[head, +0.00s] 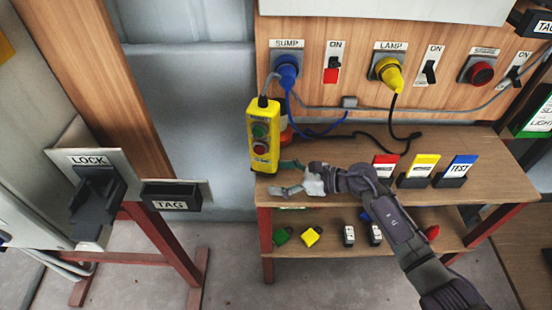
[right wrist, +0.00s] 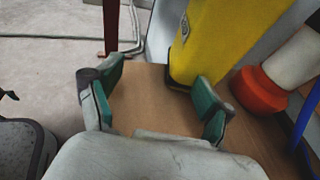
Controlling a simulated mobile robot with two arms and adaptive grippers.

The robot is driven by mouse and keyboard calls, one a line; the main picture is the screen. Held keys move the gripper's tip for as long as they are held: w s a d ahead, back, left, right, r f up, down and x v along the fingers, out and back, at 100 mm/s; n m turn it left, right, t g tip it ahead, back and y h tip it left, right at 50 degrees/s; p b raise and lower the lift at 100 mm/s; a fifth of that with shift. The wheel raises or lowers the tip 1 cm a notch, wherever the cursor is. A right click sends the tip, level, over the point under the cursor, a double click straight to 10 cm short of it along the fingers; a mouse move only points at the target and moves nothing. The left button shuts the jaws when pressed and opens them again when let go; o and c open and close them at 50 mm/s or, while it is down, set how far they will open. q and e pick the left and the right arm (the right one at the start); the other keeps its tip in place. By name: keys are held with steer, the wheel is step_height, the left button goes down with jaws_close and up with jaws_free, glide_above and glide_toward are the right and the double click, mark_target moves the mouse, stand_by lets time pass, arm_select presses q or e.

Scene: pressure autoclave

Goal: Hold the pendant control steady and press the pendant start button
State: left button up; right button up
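The yellow pendant control (head: 263,137) hangs upright from its cable at the left end of the wooden bench, with a green button (head: 260,130) above a red one (head: 259,149). My right gripper (head: 275,180) is just below and in front of the pendant's lower end. In the right wrist view its two green-padded fingers (right wrist: 155,95) are spread apart with nothing between them. The pendant's yellow body (right wrist: 215,40) is ahead of the right finger there; contact cannot be told. The left gripper is not seen.
Blue SUMP plug (head: 287,70) and yellow LAMP plug (head: 387,72) sit in the back panel, their cables crossing the bench. An orange-red and white object (right wrist: 262,88) stands beside the pendant. Padlocks lie on the lower shelf (head: 335,243).

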jaws_close()
stand_by(0.4)
